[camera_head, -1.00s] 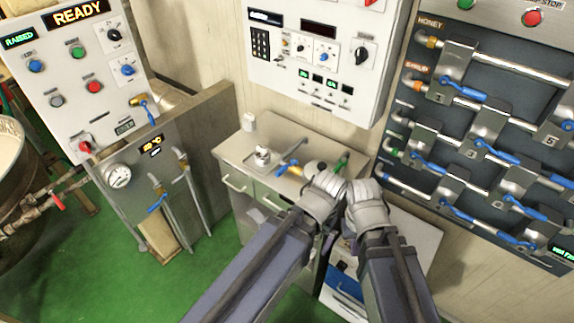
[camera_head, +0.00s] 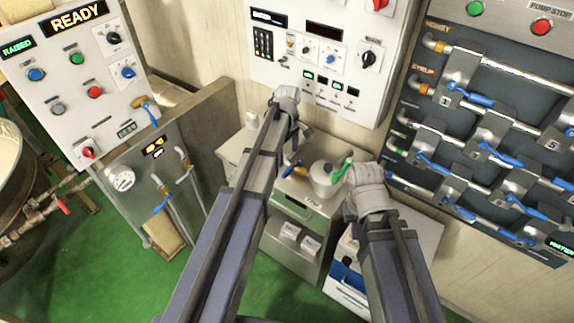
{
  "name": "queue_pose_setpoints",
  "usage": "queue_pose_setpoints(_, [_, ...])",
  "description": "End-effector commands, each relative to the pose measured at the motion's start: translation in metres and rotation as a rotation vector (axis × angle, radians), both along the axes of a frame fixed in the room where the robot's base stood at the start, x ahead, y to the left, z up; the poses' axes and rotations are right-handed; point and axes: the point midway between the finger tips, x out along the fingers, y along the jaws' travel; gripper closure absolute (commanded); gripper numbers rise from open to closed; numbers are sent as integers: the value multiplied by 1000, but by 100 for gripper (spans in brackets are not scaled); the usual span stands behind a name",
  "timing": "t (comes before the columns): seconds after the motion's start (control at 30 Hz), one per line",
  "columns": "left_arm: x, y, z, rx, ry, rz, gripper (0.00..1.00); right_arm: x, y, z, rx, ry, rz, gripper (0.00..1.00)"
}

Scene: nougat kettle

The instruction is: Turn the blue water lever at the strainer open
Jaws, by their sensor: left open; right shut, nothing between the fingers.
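I cannot tell for sure which part is the strainer. Several blue levers show. One blue lever with a brass valve body (camera_head: 291,170) is on the cabinet top, partly behind my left arm. Another blue lever (camera_head: 522,241) is low on the right-hand pipe board, close to a green "WATER" display (camera_head: 563,246). My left gripper (camera_head: 287,92) is raised in front of the lower edge of the central control panel; it is open, its fingers hard to make out. My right gripper (camera_head: 355,168) is shut and empty, beside a green handle (camera_head: 343,168) and a silver pot (camera_head: 323,180).
The central control panel (camera_head: 320,100) hangs above the cabinet (camera_head: 236,150). The pipe board (camera_head: 455,165) with several blue levers fills the right. A left panel (camera_head: 75,80) reads "READY" and "RAISED". Green floor (camera_head: 100,275) lies open at the lower left.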

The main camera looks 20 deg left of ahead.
Motion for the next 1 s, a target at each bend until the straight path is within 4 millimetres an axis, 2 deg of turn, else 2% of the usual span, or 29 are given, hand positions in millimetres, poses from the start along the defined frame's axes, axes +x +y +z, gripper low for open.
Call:
queue_pose_setpoints(0.27, [-1,-1,-11,0,0,-3,9,0,0,-11,0,0,1,100])
queue_pose_setpoints(0.8, [-1,-1,-73,0,0,-5,9,0,0,-73,0,0,0,100])
queue_pose_setpoints(1.0, [-1,-1,-79,0,0,-5,9,0,0,-79,0,0,0,100])
